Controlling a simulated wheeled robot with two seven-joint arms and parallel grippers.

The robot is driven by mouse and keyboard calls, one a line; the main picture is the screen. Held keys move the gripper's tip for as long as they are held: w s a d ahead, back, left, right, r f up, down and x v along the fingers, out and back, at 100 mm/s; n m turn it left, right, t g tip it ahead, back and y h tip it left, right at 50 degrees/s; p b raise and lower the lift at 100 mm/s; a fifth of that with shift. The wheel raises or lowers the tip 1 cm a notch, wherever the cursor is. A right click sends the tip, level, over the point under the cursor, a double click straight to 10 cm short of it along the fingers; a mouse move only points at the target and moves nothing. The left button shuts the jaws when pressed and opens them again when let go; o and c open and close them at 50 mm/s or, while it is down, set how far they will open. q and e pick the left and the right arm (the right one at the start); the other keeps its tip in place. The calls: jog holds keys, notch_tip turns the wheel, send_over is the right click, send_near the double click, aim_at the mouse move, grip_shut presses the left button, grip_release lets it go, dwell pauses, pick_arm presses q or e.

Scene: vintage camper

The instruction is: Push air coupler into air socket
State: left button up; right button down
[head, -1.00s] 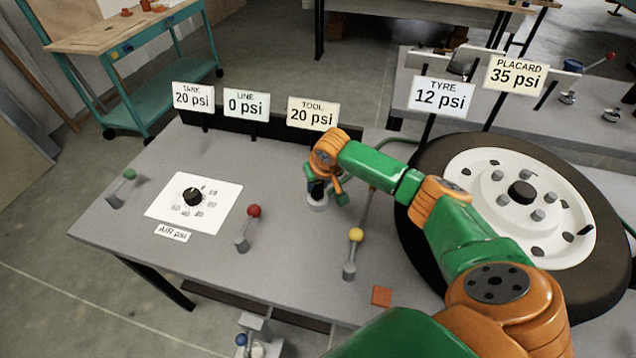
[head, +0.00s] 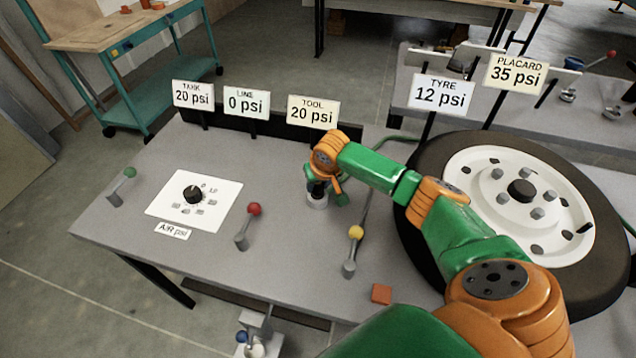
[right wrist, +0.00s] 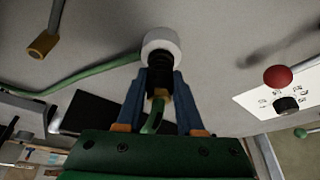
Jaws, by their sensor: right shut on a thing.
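The air coupler (right wrist: 160,77) is a dark ribbed piece with a brass end and a green hose. My right gripper (right wrist: 161,92) is shut on it, one blue finger on each side. The air socket (right wrist: 163,42) is a pale round collar on the grey bench, and the coupler's dark end meets its opening. I cannot tell how deep it sits. In the head view, my right gripper (head: 319,184) points down right above the socket (head: 317,202), hiding most of the coupler. My left gripper is not in view.
A red-knobbed lever (head: 250,222) and a yellow-knobbed lever (head: 354,250) stand on the bench (head: 215,265) in front. A dial (head: 194,193) is at left. The tyre (head: 430,200) lies close to my right arm. Signs read tank 20, line 0, tool 20 and tyre 12 psi.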

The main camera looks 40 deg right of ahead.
jog(key=shift+f, duration=0.2)
jog(key=shift+c, duration=2.3)
grip_release()
jog(key=v, duration=0.7)
jog(key=shift+s, duration=0.1)
